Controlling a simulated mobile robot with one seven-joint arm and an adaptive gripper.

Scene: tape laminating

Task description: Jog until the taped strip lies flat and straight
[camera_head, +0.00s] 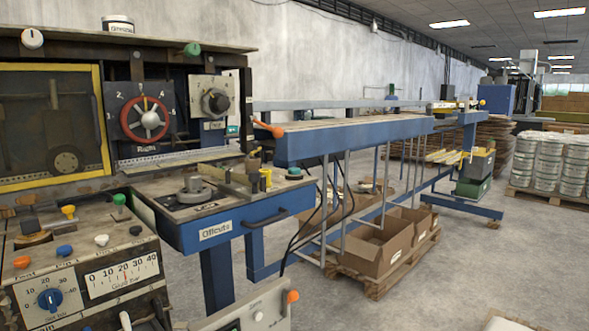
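The taping machine stands at the left with a control panel (85,270) at its near end. The panel carries a blue dial (50,299), a scale marked 0 to 40 (122,274), and several small orange, yellow, green, white and black knobs. A red handwheel (146,119) with numbers and a black round knob (215,101) sit on the upright face above. A long blue-sided bed (350,140) runs from the machine into the distance. I cannot make out a taped strip or whether it lies flat. My gripper is not in view.
A blue drawer table (240,222) labelled like "Offcuts" stands in front of the bed. A box with an orange knob (260,311) is at the bottom. Cardboard boxes (383,246) sit on a pallet under the bed. Stacked tubs (550,165) stand far right.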

